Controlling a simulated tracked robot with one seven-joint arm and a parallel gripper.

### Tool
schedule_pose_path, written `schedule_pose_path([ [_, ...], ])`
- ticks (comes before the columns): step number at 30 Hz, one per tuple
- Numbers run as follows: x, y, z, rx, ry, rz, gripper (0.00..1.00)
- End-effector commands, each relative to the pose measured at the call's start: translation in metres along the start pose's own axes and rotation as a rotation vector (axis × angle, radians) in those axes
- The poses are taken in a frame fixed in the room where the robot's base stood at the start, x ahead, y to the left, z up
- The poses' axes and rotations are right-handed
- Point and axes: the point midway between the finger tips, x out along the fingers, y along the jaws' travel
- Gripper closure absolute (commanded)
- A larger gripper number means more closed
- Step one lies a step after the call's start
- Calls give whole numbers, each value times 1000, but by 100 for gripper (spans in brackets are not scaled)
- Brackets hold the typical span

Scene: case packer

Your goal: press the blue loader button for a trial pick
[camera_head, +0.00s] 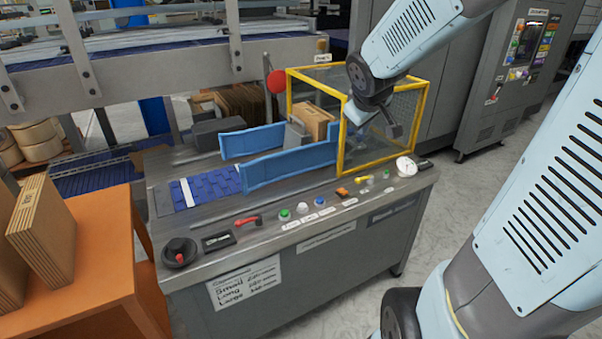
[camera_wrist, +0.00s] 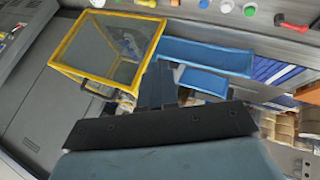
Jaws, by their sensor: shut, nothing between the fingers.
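The blue loader button (camera_head: 320,202) is a small round cap on the front control strip of the grey machine. A white button (camera_head: 302,208) and a green button (camera_head: 284,214) stand to its left. In the wrist view the blue button (camera_wrist: 204,4) shows at the top edge, beside the white one. My gripper (camera_head: 392,130) is by the right part of the yellow-framed cage (camera_head: 343,140), above and to the right of the button and well apart from it. Its fingers (camera_wrist: 160,82) are shut and empty.
An orange switch (camera_head: 342,193), a red handle (camera_head: 248,220) and a white dial (camera_head: 405,166) share the strip. Blue guide rails (camera_head: 290,165) lead to a cardboard carton (camera_head: 312,121) in the cage. An orange table (camera_head: 95,250) with boxes stands left. Air above the strip is clear.

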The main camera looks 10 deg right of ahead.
Motion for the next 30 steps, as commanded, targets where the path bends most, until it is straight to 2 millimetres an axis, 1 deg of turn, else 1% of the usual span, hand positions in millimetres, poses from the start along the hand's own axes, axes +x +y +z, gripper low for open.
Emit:
schedule_pose_path([
  [1,18,2,-4,-38,3,-4,100],
  [5,58,2,-20,-152,43,-15,100],
  [9,102,-3,-32,-264,93,-46,100],
  [11,120,-7,-36,-308,120,-64,100],
  [15,164,-22,-43,-417,181,-114,100],
  [21,218,-46,-48,-532,303,-195,100],
  [25,244,-64,-48,-581,385,-246,100],
  [27,253,-72,-49,-599,422,-267,100],
  [30,262,-80,-48,-616,461,-289,100],
])
